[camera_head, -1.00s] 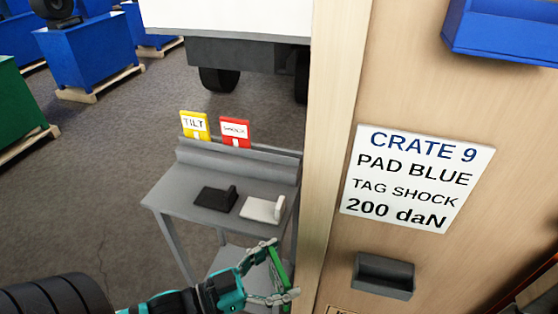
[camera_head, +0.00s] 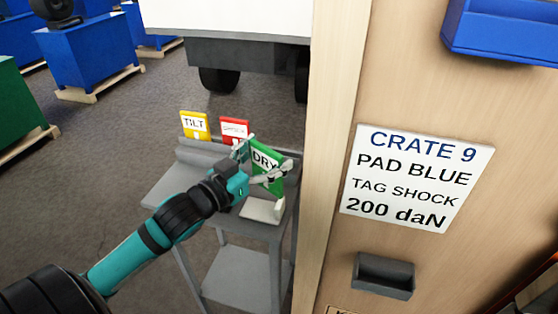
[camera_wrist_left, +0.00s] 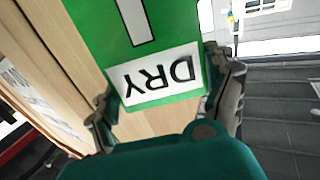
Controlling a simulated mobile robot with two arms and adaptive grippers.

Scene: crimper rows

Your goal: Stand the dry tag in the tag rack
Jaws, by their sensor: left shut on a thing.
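The green dry tag (camera_head: 267,164) is held in my left gripper (camera_head: 264,172), above the right part of the small grey table. In the left wrist view the dry tag (camera_wrist_left: 150,60) sits between the two fingers, its DRY label upside down. The tag rack (camera_head: 200,152) is the grey raised ledge along the table's back. A yellow TILT tag (camera_head: 195,124) and a red tag (camera_head: 234,130) stand in it. The dry tag is in front of the rack's right end; I cannot tell whether they touch. My right gripper is not in view.
The grey table (camera_head: 175,190) also bears a white pad piece (camera_head: 262,210), below my gripper; the dark piece beside it is mostly hidden by my arm. A wooden crate wall with a sign (camera_head: 417,178) and a small grey holder (camera_head: 383,275) stands close on the right.

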